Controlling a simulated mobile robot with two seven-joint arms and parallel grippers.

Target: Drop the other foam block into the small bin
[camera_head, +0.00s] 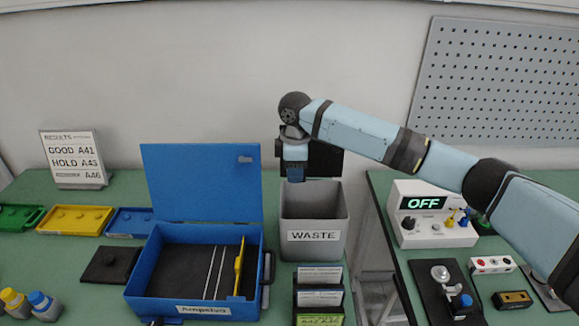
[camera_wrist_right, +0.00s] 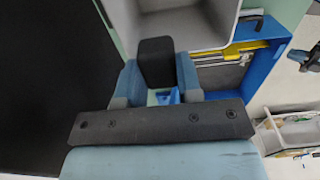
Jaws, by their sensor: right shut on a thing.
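The small bin is a grey open container labelled WASTE (camera_head: 314,236), standing to the right of the blue case in the head view. Its grey wall also shows at the top of the right wrist view (camera_wrist_right: 185,32). My right gripper (camera_head: 295,172) points down above the bin's rear left part. In the right wrist view its blue fingers (camera_wrist_right: 158,80) are shut on a black foam block (camera_wrist_right: 155,60). The block cannot be made out clearly in the head view. My left gripper is not in view.
An open blue case (camera_head: 140,290) with thin rods and a yellow tool stands left of the bin. A rack of labelled boxes (camera_head: 319,298) stands in front of it. A gap separates the right table, with its OFF device (camera_head: 425,228). A dark panel (camera_head: 326,160) shows behind the gripper.

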